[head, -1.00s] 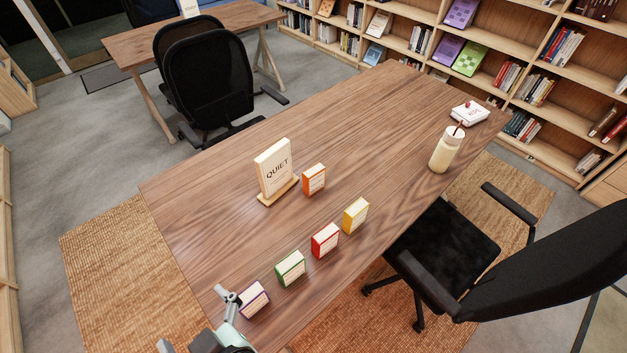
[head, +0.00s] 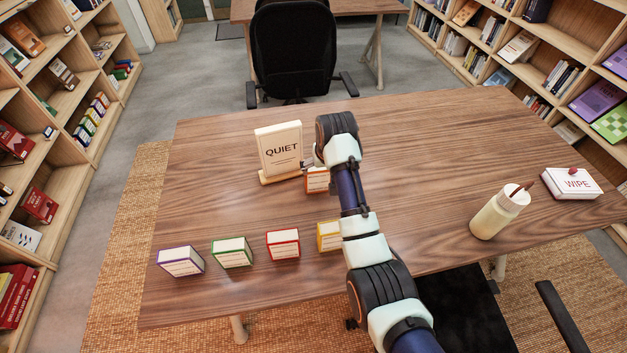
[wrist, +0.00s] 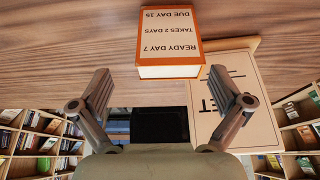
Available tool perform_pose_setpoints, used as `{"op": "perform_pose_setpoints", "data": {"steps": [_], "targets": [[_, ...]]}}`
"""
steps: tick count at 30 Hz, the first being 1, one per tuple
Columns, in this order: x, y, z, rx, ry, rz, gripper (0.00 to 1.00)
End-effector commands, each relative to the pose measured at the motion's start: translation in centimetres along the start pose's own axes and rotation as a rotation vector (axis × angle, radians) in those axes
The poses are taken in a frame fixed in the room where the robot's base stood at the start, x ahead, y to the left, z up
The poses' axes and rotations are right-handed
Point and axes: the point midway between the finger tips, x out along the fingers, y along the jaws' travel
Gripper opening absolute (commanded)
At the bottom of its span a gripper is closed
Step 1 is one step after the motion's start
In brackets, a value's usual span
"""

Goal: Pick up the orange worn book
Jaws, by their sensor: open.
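The orange book (head: 316,183) stands upright on the wooden table, just in front and to the right of the QUIET sign (head: 280,150). My arm partly hides the book in the head view. My gripper (wrist: 160,72) is open and empty in the wrist view. The orange book (wrist: 168,40) shows upside down there, with its printed white label facing the camera. It lies between the lines of the two fingers, just beyond their tips. I see no contact between fingers and book. In the head view the fingers are mostly hidden behind my wrist.
Purple (head: 181,262), green (head: 232,252), red (head: 283,244) and yellow (head: 329,236) books stand in a row nearer the front edge. The sign (wrist: 238,105) is close to the right finger. A bottle (head: 497,213) and a WIPE pack (head: 571,184) stand at the right.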

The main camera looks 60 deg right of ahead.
Motion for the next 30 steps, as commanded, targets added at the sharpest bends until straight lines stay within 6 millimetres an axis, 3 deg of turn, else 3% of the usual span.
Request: {"op": "perform_pose_setpoints", "data": {"steps": [7,11,20,28,30], "targets": [[2.4,-0.1,0.2,-0.002,-0.002,-0.001,1.00],[2.9,-0.2,0.1,-0.002,0.001,-0.001,1.00],[7.6,-0.6,0.1,-0.002,0.000,-0.001,1.00],[7.8,-0.6,0.0,-0.002,0.001,-0.001,1.00],[7.8,-0.6,0.0,-0.002,0.001,-0.001,0.88]]}}
